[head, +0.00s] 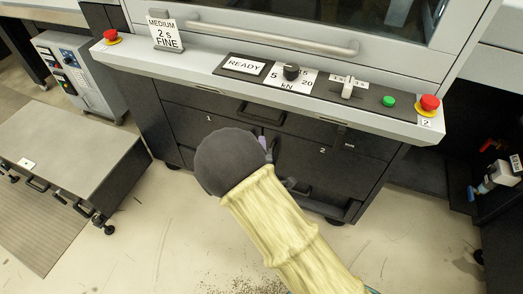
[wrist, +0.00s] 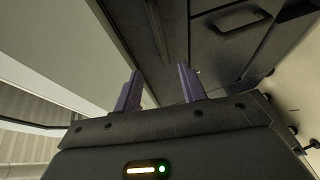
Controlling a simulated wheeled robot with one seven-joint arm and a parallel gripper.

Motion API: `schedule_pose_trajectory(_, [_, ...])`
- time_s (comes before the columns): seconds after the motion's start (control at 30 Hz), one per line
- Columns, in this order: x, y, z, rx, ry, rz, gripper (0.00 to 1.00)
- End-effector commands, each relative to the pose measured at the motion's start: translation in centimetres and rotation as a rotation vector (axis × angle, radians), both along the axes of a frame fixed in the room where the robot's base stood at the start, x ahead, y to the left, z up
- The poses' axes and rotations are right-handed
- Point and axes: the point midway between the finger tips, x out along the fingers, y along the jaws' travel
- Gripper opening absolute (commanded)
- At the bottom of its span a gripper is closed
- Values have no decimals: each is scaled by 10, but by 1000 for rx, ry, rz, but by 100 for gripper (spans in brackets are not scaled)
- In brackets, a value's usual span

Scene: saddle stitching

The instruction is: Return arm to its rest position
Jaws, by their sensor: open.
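My arm, in a yellow sleeve with a dark rounded end, reaches up from the bottom of the head view in front of the machine's dark cabinet (head: 285,185). My gripper (wrist: 160,70) shows two purple fingers apart in the wrist view, with nothing between them. In the head view, only a bit of a purple finger shows beside the dark end; the rest of the gripper is hidden behind my arm.
A low grey-topped cart (head: 70,145) stands at left. Bare floor (head: 170,235) lies between cart and arm.

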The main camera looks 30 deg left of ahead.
Motion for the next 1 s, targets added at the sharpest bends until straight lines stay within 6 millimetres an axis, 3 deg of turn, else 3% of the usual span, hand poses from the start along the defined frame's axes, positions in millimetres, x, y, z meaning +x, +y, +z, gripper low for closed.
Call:
schedule_pose_trajectory(0.67, [2, -7, 2, 7, 21, -16, 41])
schedule_pose_trajectory(0.83, [29, -42, 7, 69, 171, -124, 41])
schedule_pose_trajectory(1.0, [59, -104, 17, 189, 419, -307, 41])
